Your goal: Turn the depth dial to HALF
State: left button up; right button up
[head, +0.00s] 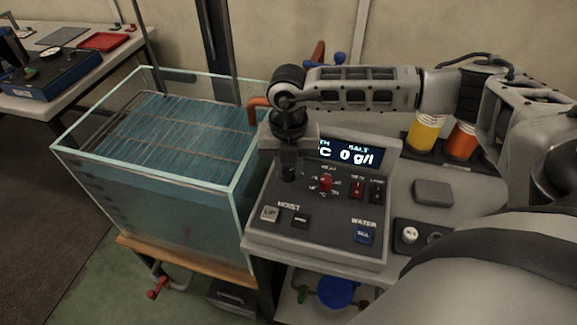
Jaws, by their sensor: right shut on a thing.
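The control panel (318,225) stands right of the glass tank. My right gripper (288,175) reaches down onto the panel's upper left part, left of a small red knob (326,183). It is shut on what appears to be the depth dial, which the fingers hide; its pointer and the HALF mark cannot be read. My left gripper is not in view.
The water-filled glass tank (240,205) borders the panel on the left. The panel also has a grey UP button (270,213) and a blue water button (363,235). Yellow (424,135) and orange (460,141) containers stand behind right. A grey block (433,193) lies nearby.

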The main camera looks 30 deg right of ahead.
jog(key=n+b, duration=0.2)
jog(key=n, duration=0.1)
jog(key=shift+f, duration=0.15)
jog(key=n+b, duration=0.4)
jog(key=n, duration=0.2)
jog(key=shift+b, duration=0.3)
jog(key=n+b, duration=0.3)
jog(key=n, duration=0.1)
jog(key=shift+n, duration=0.4)
jog(key=shift+n+b, duration=0.45)
jog(key=shift+n, duration=0.25)
jog(key=shift+n+b, duration=0.45)
jog(key=shift+n, duration=0.45)
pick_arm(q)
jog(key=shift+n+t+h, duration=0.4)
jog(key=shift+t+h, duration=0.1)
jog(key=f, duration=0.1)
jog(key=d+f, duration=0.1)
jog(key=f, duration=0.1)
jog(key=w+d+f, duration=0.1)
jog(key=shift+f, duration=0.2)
pick_arm(e)
jog(key=shift+r, duration=0.2)
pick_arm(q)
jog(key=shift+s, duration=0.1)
pick_arm(e)
jog(key=o, duration=1)
